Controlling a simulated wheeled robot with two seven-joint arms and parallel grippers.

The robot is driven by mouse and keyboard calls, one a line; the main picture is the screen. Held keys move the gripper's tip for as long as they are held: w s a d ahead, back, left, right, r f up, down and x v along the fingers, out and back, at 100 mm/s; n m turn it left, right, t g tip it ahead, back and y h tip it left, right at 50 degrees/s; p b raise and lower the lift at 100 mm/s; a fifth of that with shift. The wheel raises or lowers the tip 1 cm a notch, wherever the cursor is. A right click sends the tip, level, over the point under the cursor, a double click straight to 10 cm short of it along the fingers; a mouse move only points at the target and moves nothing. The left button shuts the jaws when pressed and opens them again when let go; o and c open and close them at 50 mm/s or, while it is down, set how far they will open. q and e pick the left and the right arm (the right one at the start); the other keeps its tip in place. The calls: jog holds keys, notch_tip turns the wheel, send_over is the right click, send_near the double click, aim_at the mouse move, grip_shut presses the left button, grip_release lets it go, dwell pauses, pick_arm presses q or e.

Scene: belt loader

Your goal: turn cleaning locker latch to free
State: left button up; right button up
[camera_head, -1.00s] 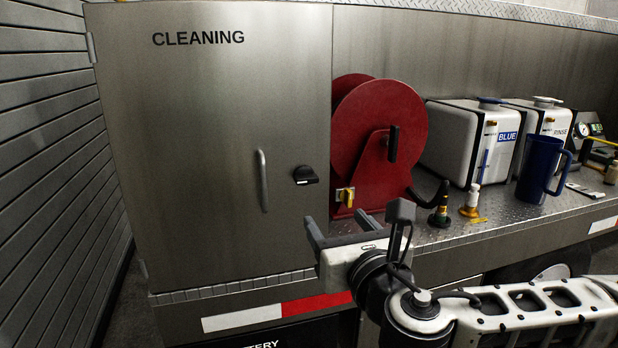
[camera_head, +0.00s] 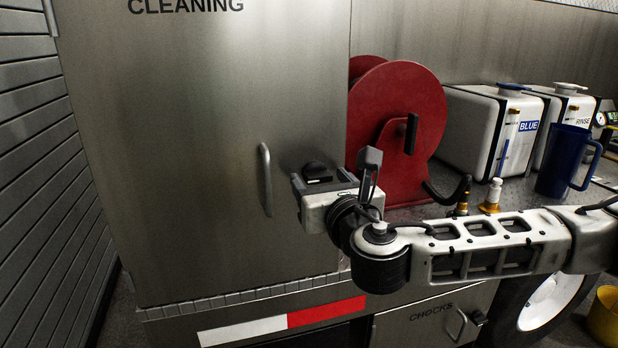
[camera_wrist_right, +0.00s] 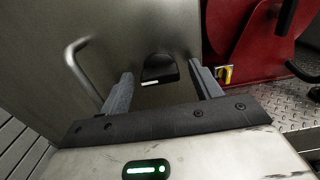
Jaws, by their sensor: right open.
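The cleaning locker (camera_head: 200,130) is a closed steel door with a vertical bar handle (camera_head: 265,180). Its black latch (camera_head: 317,172) sits right of the handle, partly hidden by my gripper in the head view. In the right wrist view the latch (camera_wrist_right: 159,69) shows between and beyond the fingertips, with a small white mark on its lower edge. My right gripper (camera_head: 322,180) is open, its two fingers (camera_wrist_right: 162,82) on either side of the latch. I see no contact with it. My left gripper is out of view.
A red hose reel (camera_head: 400,110) stands right of the locker; its yellow valve (camera_wrist_right: 224,75) shows in the wrist view. White tanks (camera_head: 480,125) and a blue jug (camera_head: 565,160) stand on the deck. A chocks compartment (camera_head: 425,318) and yellow bucket (camera_head: 604,318) are lower right.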

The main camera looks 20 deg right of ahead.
jog(key=shift+c, duration=1.2)
jog(key=c, duration=0.7)
jog(key=shift+c, duration=0.2)
